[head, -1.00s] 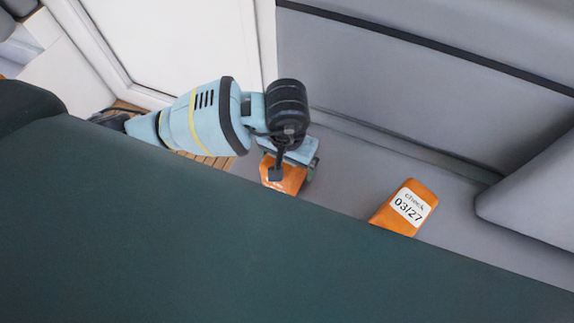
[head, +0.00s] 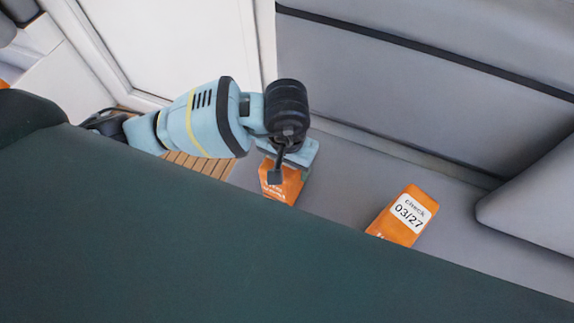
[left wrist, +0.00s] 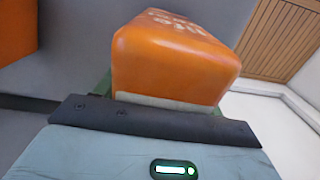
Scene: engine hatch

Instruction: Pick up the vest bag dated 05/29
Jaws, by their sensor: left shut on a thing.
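My left gripper (head: 292,162) is shut on an orange vest bag (head: 279,186) over the grey seat. In the head view, the gripper covers the bag's upper part. In the left wrist view, this bag (left wrist: 175,55) sits between the fingers, with partial white lettering on the orange face and a white label strip at its lower edge. Its date cannot be read. A second orange vest bag (head: 390,231) lies to the right on the grey seat, with a white label reading "check 03/27". My right gripper is not in view.
A large dark green surface (head: 200,250) fills the lower head view and hides what is behind it. A grey backrest (head: 430,80) rises behind the seat, and a grey cushion (head: 535,200) stands at right. Wooden slats (head: 198,164) show below my arm.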

